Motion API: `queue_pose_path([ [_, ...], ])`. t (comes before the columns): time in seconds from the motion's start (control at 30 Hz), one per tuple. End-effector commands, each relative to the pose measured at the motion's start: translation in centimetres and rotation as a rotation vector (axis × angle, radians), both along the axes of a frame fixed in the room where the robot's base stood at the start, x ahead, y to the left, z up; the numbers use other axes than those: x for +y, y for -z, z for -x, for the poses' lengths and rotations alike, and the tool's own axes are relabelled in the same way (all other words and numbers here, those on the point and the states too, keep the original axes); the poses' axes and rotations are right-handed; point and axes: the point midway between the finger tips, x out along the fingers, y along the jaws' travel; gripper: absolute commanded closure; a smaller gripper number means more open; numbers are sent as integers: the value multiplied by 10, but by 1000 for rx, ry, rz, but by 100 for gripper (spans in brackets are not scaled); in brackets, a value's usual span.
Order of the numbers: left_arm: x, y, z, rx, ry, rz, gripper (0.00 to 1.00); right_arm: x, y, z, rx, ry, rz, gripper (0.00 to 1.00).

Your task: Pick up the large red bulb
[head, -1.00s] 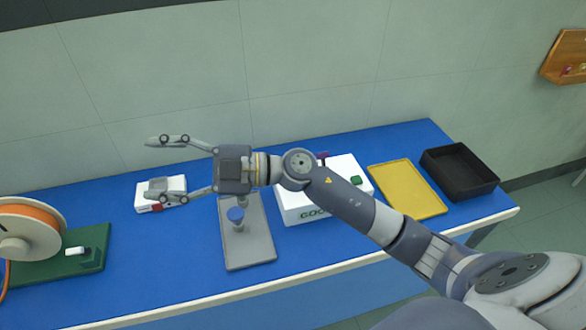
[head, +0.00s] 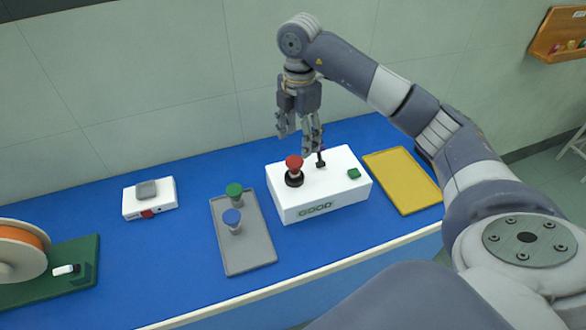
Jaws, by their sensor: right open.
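The large red bulb (head: 293,163) sits upright in a round black socket (head: 294,180) on top of the white box (head: 323,186) marked "GOOD". My right gripper (head: 298,143) points down, open and empty, just above and behind the bulb in the picture. Its fingertips look close to the bulb; I cannot tell the exact gap. My left gripper is not in view.
A black lever (head: 321,161) and a green button (head: 354,173) are on the white box. A yellow tray (head: 405,182) lies right. A small white device (head: 160,197) stands left.

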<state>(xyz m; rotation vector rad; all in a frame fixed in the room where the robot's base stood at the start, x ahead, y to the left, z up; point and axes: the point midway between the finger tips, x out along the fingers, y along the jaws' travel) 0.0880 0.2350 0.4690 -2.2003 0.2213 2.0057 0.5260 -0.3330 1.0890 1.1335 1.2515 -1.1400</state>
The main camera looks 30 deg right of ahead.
Motion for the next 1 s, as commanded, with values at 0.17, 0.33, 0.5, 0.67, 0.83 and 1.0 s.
queue_pose_path([
  [0.17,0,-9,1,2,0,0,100,0,26,1,3,-3,-1,39],
  [0.33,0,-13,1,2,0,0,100,1,38,0,1,-4,-3,39],
  [0.5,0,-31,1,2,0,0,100,3,58,-3,4,-4,-5,39],
  [0.67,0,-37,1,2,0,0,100,3,81,-3,2,-4,-3,39],
  [0.83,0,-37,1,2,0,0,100,3,88,-4,-2,-5,-3,39],
  [1.0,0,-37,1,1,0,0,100,3,88,-4,-2,-5,-3,45],
])
